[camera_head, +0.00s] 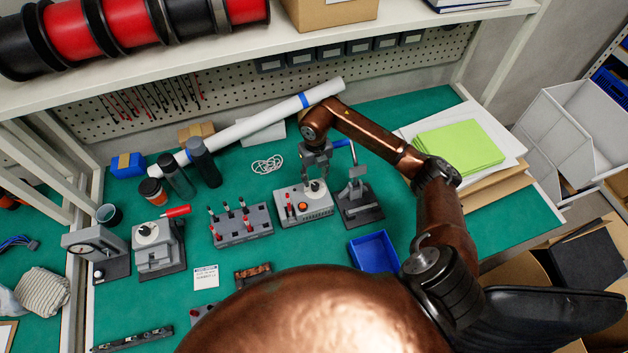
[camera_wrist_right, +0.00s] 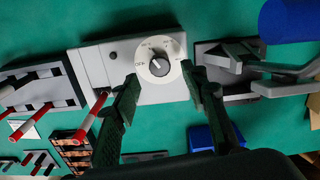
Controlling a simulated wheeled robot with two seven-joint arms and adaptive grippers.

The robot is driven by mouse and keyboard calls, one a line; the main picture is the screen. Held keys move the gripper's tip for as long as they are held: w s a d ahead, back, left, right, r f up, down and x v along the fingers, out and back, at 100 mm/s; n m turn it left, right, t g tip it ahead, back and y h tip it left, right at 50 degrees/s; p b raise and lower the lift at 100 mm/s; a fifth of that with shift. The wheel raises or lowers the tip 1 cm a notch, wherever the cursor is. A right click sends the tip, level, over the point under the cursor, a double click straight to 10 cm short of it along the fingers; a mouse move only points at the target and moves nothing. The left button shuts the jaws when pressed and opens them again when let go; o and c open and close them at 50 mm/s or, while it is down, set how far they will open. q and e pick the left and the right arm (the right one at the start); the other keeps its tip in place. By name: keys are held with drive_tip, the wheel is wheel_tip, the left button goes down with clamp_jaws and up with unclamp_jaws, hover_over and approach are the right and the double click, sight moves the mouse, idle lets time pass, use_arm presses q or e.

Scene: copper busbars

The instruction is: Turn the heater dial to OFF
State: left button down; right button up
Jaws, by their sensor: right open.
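The heater (camera_head: 304,206) is a grey box on the green table in the head view. Its dial (camera_head: 316,188), a round pale plate with a dark knob, is on its top at the right. My right gripper (camera_head: 317,158) is just above and behind the dial. My left gripper is not in view.
A grey clamp stand (camera_head: 359,204) is close to the right of the heater. A grey block with upright red and black pegs (camera_head: 240,224) is to its left. A blue tray (camera_head: 374,251) is in front to the right. A long white tube (camera_head: 255,122) lies behind.

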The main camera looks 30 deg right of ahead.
sight(315, 185)
wheel_tip(315, 185, down, 4)
drive_tip(key=shift+w+r, duration=0.1)
drive_tip(key=shift+r, duration=0.05)
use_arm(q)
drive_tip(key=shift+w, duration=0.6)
use_arm(e)
drive_tip(key=shift+f, duration=0.35)
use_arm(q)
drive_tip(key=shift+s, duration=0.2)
use_arm(e)
clamp_jaws()
